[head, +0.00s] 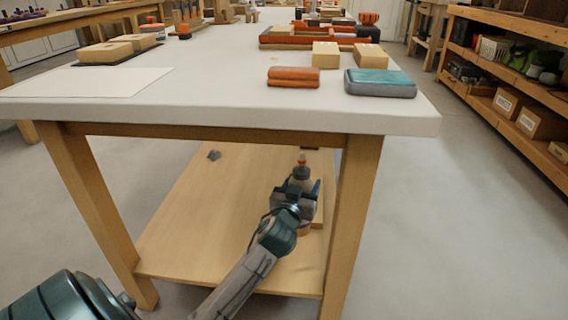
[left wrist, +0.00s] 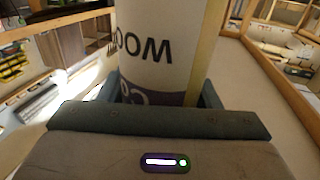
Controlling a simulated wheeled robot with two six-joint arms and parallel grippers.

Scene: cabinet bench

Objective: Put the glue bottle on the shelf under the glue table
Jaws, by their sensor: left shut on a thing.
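The glue bottle (head: 302,172) is upright under the table, with an orange tip at its top. My left gripper (head: 303,187) reaches in under the tabletop and is shut around the bottle's body. In the left wrist view the bottle (left wrist: 158,45) fills the middle, white with dark lettering and a purple band, between the two fingers of my left gripper (left wrist: 158,98). The wooden lower shelf (head: 205,215) of the glue table (head: 210,80) lies below and behind the gripper. My right gripper is not in view.
Table legs (head: 357,215) stand at both sides of the opening. On the tabletop are orange blocks (head: 293,76), a teal case (head: 380,82) and boxes. The shelf's left and middle are clear.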

